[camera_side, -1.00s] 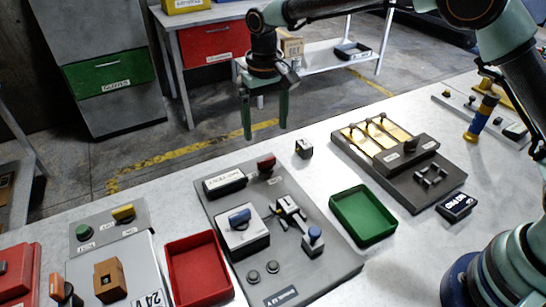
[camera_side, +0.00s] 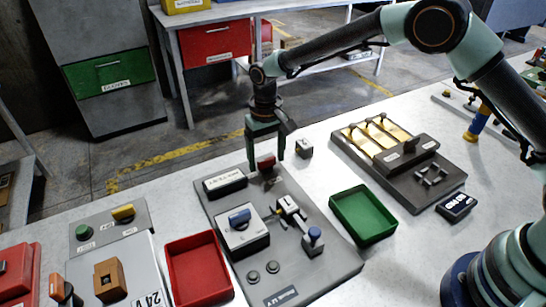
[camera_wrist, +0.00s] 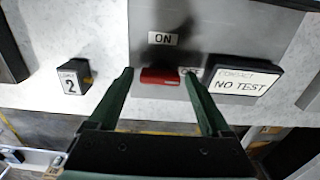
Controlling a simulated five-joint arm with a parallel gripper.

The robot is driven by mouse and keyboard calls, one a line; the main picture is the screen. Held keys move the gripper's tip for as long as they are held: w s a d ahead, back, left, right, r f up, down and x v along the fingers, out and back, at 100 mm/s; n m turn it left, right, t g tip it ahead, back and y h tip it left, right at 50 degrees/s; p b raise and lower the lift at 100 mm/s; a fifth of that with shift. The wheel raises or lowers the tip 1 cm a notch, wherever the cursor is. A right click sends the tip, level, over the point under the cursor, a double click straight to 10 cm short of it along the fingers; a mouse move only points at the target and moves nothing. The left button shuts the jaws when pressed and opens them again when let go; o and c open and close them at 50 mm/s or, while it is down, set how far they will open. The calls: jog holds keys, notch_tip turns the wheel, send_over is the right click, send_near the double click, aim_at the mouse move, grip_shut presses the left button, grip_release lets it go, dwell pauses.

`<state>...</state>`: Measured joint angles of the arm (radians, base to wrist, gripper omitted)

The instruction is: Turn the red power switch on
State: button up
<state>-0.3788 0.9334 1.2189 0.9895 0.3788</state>
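The red power switch (camera_side: 265,161) stands at the far end of the grey panel (camera_side: 330,265). In the wrist view the red switch (camera_wrist: 162,77) lies between my fingertips, nearer the label reading OFF, which a finger partly hides, than the ON label (camera_wrist: 163,38). My gripper (camera_side: 266,167) is open and pointing down, with one finger on each side of the switch. It also shows open in the wrist view (camera_wrist: 158,72). I cannot tell whether either finger touches the switch.
A NO TEST box (camera_wrist: 243,81) sits close to the right finger in the wrist view. A small block marked 2 (camera_wrist: 75,77) stands to the left. A blue knob (camera_side: 240,217), a red tray (camera_side: 167,262) and a green tray (camera_side: 335,213) are nearby.

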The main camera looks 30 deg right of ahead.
jog(key=c, duration=1)
jog(key=shift+n, duration=0.3)
jog(key=n, duration=0.8)
jog(key=shift+r+n, duration=0.1)
jog(key=shift+n, duration=0.3)
jog(key=n, duration=0.4)
jog(key=shift+n, duration=2.2)
